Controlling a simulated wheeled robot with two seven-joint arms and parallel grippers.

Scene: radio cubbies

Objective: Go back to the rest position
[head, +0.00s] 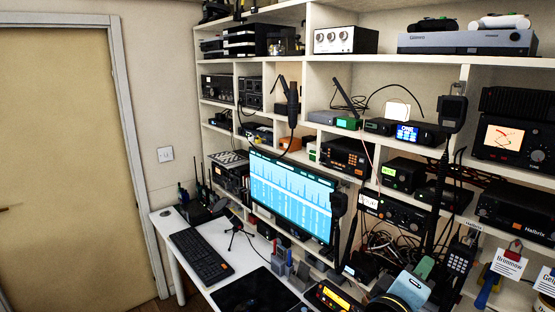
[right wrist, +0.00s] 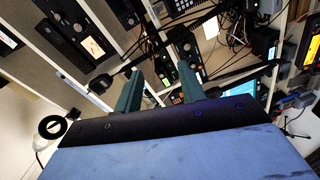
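My right gripper (head: 425,268) shows at the lower right of the head view, with a pale blue body and green fingers, in front of the radio shelves. In the right wrist view its two green fingers (right wrist: 160,90) stand apart with a clear gap. Nothing is held between them; shelves and radios show beyond. My left gripper is not in view.
Wall cubbies (head: 310,75) full of radios fill the right side. A white desk (head: 215,275) below holds a lit monitor (head: 291,195), a keyboard (head: 201,255) and small gear. Tags (head: 508,264) hang at the lower right. A closed door (head: 60,150) is at left.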

